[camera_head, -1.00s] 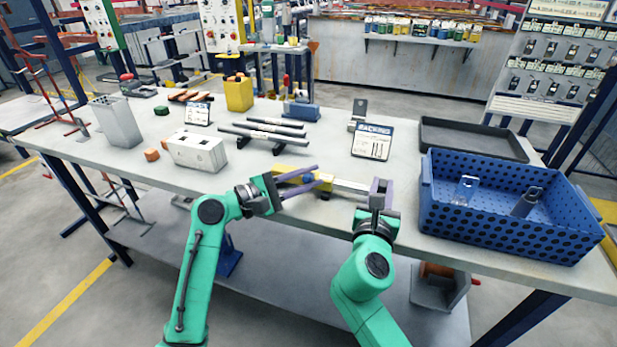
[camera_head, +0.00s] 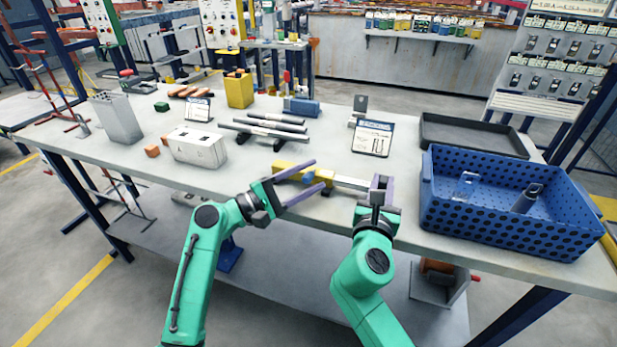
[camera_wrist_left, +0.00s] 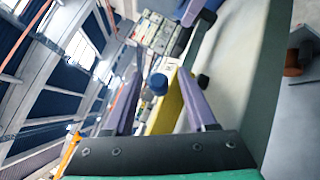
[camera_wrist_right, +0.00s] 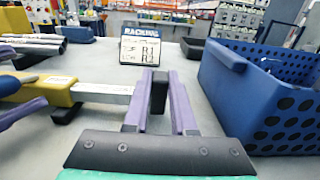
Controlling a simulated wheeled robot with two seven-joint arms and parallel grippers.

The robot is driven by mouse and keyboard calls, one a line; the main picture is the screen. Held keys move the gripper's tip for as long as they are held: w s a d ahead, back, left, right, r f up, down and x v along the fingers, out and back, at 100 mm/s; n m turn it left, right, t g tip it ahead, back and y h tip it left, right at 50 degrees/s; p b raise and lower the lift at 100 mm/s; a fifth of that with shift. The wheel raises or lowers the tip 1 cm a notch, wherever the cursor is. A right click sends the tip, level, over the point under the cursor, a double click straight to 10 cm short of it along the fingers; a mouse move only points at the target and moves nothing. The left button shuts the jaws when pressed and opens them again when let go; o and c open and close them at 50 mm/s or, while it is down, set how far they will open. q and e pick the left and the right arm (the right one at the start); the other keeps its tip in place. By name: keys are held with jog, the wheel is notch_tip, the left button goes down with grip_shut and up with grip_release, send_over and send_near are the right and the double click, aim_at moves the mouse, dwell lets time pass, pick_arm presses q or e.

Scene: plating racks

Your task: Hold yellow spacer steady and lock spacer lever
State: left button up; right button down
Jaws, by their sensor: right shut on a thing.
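The yellow spacer (camera_head: 286,172) lies near the front edge of the table, with a silver bar (camera_head: 350,182) running right from it. A blue knob (camera_head: 308,177), which looks like its lever, sits on the yellow body. My left gripper (camera_head: 320,173) is open. In the left wrist view the blue knob (camera_wrist_left: 158,84) and yellow body (camera_wrist_left: 168,108) appear between its spread fingers; contact is not clear. My right gripper (camera_head: 382,184) is shut on the dark end piece (camera_wrist_right: 159,92) at the bar's right end. The fingers partly hide that piece.
A blue perforated crate (camera_head: 500,228) stands close right of my right gripper. A racking sign (camera_head: 372,138) stands behind the bar. A black tray (camera_head: 470,140) is at the back right.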

pick_arm(q)
jog(key=v, duration=1.2)
pick_arm(e)
jog(key=c, duration=0.7)
grip_release()
jog(key=shift+o, duration=0.2)
